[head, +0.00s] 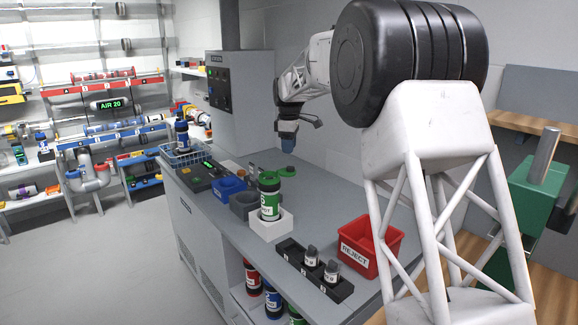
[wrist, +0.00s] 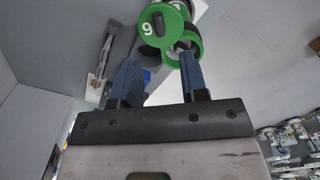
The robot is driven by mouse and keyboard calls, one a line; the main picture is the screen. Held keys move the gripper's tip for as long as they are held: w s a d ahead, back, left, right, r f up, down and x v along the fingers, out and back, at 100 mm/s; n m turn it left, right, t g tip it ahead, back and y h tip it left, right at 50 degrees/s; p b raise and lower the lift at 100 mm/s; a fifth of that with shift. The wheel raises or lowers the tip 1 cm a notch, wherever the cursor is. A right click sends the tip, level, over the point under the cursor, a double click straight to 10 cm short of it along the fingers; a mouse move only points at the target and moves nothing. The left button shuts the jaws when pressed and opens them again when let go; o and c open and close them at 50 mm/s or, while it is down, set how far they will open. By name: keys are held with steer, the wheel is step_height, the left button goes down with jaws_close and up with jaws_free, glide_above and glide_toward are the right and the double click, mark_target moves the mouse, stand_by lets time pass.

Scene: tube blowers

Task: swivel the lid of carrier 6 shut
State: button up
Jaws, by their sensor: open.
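Carrier 6 (head: 269,204) is a green and black tube with white marks, standing upright in a white block holder (head: 270,229) on the counter. Its round green lid (head: 288,172) is swung out to the right of the tube's top. In the wrist view the lid (wrist: 161,27) bears the numeral 6, seen upside down, and sits beside the tube's green rim (wrist: 188,48), whose mouth is partly uncovered. My gripper (head: 287,141) hangs above and behind the lid, apart from it. In the wrist view its blue fingers (wrist: 160,74) are spread and empty, pointing toward the carrier.
A blue bin (head: 229,187) and a grey block (head: 243,205) stand left of the carrier. A black rack (head: 314,271) with dark-capped pieces and a red REJECT bin (head: 371,246) stand to the right. A wire basket (head: 186,154) is at the far end.

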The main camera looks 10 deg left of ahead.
mark_target(287, 170)
steer(key=shift+f, duration=3.75)
jaws_close()
